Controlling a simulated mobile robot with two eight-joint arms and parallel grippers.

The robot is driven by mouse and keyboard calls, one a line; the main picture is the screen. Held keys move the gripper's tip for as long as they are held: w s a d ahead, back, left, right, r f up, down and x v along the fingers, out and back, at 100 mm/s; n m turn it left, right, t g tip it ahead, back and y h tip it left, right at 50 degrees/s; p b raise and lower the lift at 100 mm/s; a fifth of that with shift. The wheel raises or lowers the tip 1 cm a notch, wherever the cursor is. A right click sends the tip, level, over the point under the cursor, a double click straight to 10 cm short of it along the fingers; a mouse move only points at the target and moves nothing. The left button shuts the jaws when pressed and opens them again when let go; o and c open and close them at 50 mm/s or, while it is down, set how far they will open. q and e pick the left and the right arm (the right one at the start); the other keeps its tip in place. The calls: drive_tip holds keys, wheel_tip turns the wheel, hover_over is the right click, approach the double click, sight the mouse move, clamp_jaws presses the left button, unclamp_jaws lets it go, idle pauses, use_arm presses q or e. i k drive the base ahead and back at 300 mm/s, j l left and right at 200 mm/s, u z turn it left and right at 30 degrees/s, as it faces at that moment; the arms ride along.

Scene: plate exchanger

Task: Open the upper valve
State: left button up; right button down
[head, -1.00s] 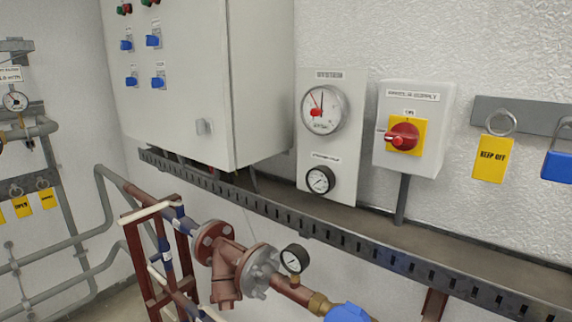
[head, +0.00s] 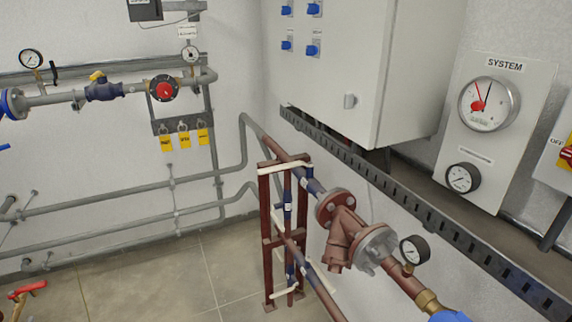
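Neither of my grippers is in view. A dark blue valve body (head: 104,90) with a small yellow handle (head: 97,75) sits on the upper grey pipe of the left wall. To its right on the same pipe is a round dark fitting with a red centre (head: 164,90). A blue round part (head: 12,104) is cut off at the left edge. A red handle (head: 27,290) shows low at the left edge. A blue part (head: 450,315) on the brown pipe is cut off at the bottom edge. I cannot tell which of these is the upper valve.
A red pipe stand (head: 267,230) stands on the tiled floor (head: 180,280), which is open to its left. A flanged brown fitting (head: 345,230) with a gauge (head: 414,250) runs toward the bottom right. A grey cabinet (head: 340,80) and SYSTEM panel (head: 505,125) hang above a slotted rail (head: 400,200).

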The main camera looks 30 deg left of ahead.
sight(291, 164)
drive_tip(key=i+j+u, duration=0.1)
drive_tip(key=j, duration=0.3)
drive_tip(key=i+j+u, duration=0.1)
drive_tip(key=j, duration=0.3)
drive_tip(key=i+j+u, duration=0.1)
drive_tip(key=i+j, duration=0.15)
drive_tip(key=j, duration=0.15)
